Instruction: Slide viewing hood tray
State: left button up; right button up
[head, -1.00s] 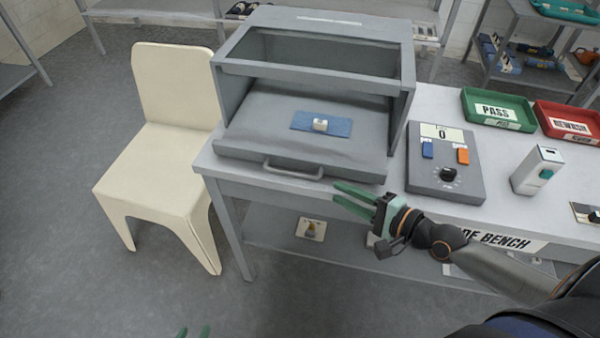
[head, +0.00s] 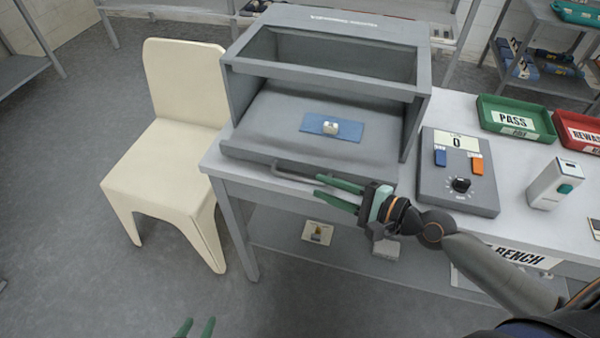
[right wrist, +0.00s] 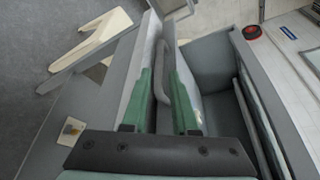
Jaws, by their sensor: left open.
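The grey viewing hood (head: 325,72) stands on the bench with an open front. Its grey tray (head: 265,135) lies in the lower opening and carries a blue cloth (head: 313,122) with a small pale block (head: 331,128) on it. The tray's bar handle (head: 290,175) is at its front edge. My right gripper (head: 318,186) is open at the handle's right end. In the right wrist view, the handle (right wrist: 163,80) shows between the two green fingers, which are apart; contact cannot be told. My left gripper (head: 199,320) is open and empty, low over the floor.
A control box (head: 455,185) with blue and orange switches and a dial stands right of the hood. Beyond it are a white dispenser (head: 556,184), a green PASS tray (head: 515,134) and a red tray (head: 585,150). A cream chair (head: 165,160) stands left of the bench.

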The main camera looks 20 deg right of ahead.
aim_at(308, 181)
jog(key=x, duration=0.7)
grip_shut()
jog(key=shift+d, duration=0.1)
dwell(1.3)
